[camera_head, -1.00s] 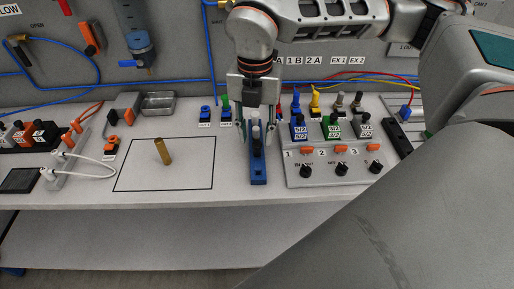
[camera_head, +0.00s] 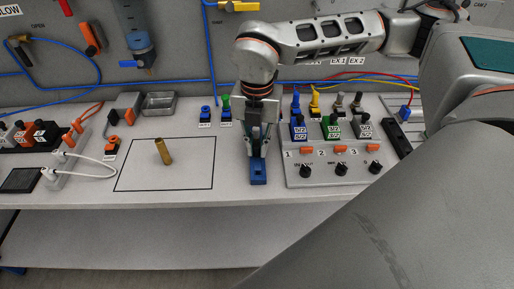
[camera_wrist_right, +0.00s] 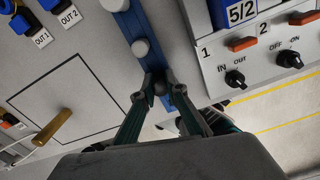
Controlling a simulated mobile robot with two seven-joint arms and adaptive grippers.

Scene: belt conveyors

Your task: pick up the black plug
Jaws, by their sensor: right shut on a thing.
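My right gripper (camera_head: 260,150) reaches down to the blue rail (camera_head: 258,175) near the middle of the bench. In the right wrist view its fingertips (camera_wrist_right: 162,88) close on a small dark round top, the black plug (camera_wrist_right: 161,87), at the blue rail (camera_wrist_right: 128,26). The fingers hide most of the plug, and I cannot tell whether it is still seated in the rail. Two pale grey round tops (camera_wrist_right: 140,47) sit farther along the rail. My left gripper is not in view.
A grey control box (camera_head: 330,178) with knobs and valves stands close to the right of the rail. Blue and green fittings (camera_head: 205,114) stand behind. The bench front edge is near.

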